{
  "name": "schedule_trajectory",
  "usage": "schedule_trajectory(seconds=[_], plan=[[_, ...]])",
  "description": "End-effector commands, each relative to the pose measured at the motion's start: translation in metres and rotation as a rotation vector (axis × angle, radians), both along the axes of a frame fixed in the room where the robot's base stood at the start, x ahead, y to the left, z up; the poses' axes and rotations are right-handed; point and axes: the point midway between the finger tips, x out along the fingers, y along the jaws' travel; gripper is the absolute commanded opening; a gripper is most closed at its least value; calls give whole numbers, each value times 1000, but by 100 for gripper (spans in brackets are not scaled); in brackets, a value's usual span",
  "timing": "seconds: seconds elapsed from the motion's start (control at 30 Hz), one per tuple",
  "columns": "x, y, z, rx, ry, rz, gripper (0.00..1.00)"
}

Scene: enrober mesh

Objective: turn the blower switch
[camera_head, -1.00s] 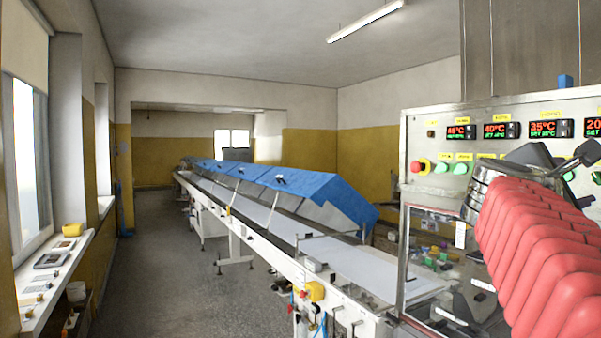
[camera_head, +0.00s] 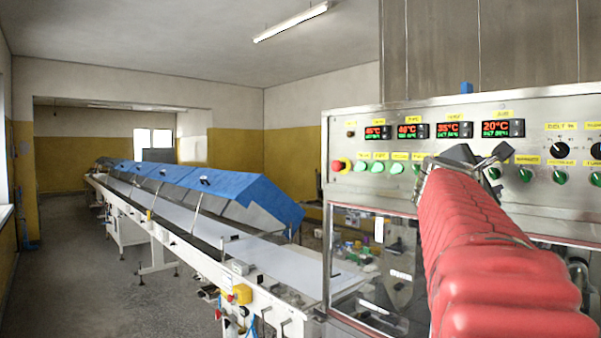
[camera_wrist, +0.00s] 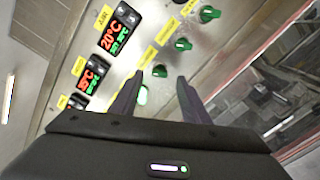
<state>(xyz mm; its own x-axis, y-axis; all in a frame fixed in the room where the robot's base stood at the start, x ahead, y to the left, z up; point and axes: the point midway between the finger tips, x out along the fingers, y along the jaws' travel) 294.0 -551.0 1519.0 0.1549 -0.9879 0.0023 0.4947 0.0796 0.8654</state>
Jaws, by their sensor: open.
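The steel control panel (camera_head: 450,118) carries a row of green switches and buttons under yellow labels. I cannot read which label names the blower. My gripper (camera_head: 480,158) is in front of the panel, at the end of my red-sleeved arm, which hides part of the lower row. In the wrist view my gripper (camera_wrist: 160,78) is open, with its dark fingers pointing at the panel. A green switch (camera_wrist: 159,71) shows between the fingertips, with another green switch (camera_wrist: 182,44) beyond it. A pale green button (camera_wrist: 141,95) is beside the left finger. Contact cannot be told.
Red-digit temperature displays (camera_head: 502,128) line the panel's upper row. A red emergency stop (camera_head: 340,166) is at its left end, and a black dial (camera_head: 560,148) at the right. A glazed machine cabinet (camera_head: 372,265) is below. A conveyor with blue covers (camera_head: 225,195) runs left.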

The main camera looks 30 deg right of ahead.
Motion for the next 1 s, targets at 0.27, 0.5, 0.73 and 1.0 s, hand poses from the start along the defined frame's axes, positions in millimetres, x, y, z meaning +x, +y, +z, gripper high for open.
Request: schedule_trajectory(seconds=[0.27, 0.5, 0.73, 1.0], plan=[[2, -29, 0, 0, 0, 0, 42], [3, -33, 0, 0, 0, 1, 42], [3, -33, 0, 0, 0, 1, 36], [3, -32, 0, 0, 0, 2, 17]])
